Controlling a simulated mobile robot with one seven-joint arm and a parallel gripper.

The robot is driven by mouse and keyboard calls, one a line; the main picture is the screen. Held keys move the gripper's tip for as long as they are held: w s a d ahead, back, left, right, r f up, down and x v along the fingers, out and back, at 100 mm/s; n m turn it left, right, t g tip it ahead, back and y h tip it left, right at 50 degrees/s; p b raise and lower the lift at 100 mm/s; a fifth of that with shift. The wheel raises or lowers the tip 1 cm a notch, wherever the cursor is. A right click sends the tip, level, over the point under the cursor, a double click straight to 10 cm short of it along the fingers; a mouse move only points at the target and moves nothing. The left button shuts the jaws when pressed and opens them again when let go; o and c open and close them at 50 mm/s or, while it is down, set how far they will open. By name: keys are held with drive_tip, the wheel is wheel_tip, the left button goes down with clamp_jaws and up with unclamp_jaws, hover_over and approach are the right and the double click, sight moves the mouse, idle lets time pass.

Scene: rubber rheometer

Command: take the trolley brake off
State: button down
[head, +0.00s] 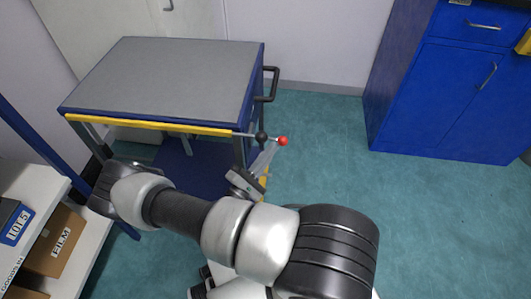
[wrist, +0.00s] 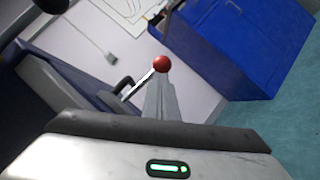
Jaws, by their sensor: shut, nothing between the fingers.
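The trolley (head: 165,75) has a grey top, a blue frame and a yellow front edge. At its front right corner are a black ball knob (head: 262,137) and a lever with a red ball knob (head: 283,141). My gripper (head: 271,147) is shut and empty, with its fingertips close beside the red knob and below the black one. In the wrist view the red knob (wrist: 162,64) shows just beyond the shut fingertips (wrist: 161,80). Whether they touch it I cannot tell. A dark ball (wrist: 52,4) is cut off at the top left there.
A black push handle (head: 270,85) juts from the trolley's right side. A blue cabinet (head: 440,95) stands at the back right. A white shelf (head: 95,215) with boxes is at the left. The green floor (head: 320,135) right of the trolley is clear.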

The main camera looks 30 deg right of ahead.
drive_tip(key=shift+s+d+r+n+t+p, duration=0.1)
drive_tip(key=shift+r+n+t+p, duration=0.35)
drive_tip(key=shift+r+n, duration=0.3)
drive_tip(key=shift+s+d+r+n+t+p, duration=0.1)
drive_tip(key=shift+r+n+t+p, duration=0.2)
drive_tip(key=shift+r+n+t, duration=0.4)
drive_tip(key=shift+r, duration=0.15)
